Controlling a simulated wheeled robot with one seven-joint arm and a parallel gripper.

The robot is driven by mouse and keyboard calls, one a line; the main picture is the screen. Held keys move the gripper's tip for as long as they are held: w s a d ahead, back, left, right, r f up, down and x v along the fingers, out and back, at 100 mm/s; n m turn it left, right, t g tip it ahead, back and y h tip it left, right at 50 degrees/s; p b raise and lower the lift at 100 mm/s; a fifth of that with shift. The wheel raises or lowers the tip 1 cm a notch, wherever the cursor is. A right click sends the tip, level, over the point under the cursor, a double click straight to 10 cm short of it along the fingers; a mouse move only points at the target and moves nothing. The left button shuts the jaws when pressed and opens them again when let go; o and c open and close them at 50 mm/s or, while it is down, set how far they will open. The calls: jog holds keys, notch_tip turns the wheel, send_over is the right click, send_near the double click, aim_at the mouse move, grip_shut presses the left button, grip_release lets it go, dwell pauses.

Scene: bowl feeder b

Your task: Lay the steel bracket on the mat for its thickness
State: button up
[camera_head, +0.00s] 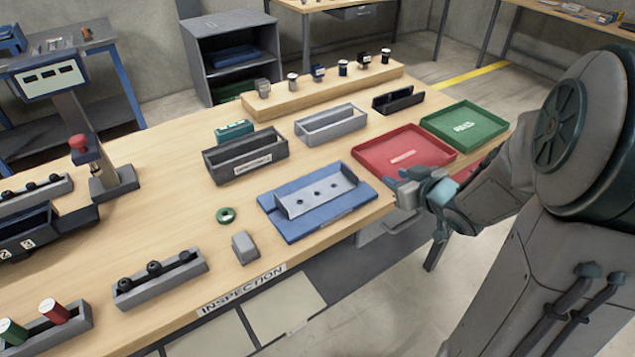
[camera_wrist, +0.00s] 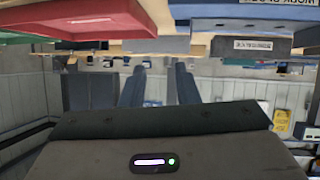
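The steel bracket (camera_head: 318,197) is a long grey angled piece with several dark holes. It rests on the blue mat (camera_head: 293,229), near the front edge of the bench. A printed label on the mat's front is too small to read. My gripper (camera_head: 408,187) is to the right of the mat, by the bench's front edge and in front of the red tray, apart from the bracket. In the wrist view my gripper's two blue fingers (camera_wrist: 158,86) stand apart with nothing between them. The bracket cannot be made out in the wrist view.
The red tray (camera_head: 366,161) and green tray (camera_head: 431,124) lie behind my gripper; the red one also shows in the wrist view (camera_wrist: 105,22). A grey block (camera_head: 245,248) and green ring (camera_head: 226,215) lie left of the mat. Bins (camera_head: 244,159) stand behind it.

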jog(key=w+a+f+y, duration=0.1)
jog(key=w+a, duration=0.1)
jog(key=w+a+f+y, duration=0.1)
jog(key=w+a, duration=0.1)
jog(key=w+a+f+b, duration=0.1)
jog(key=a, duration=0.1)
jog(key=shift+w+a+f+n+y, duration=0.4)
jog(key=shift+f+x, duration=0.2)
jog(key=shift+x, duration=2.45)
jog(key=shift+s+a, duration=0.15)
jog(key=shift+s, duration=0.1)
grip_shut()
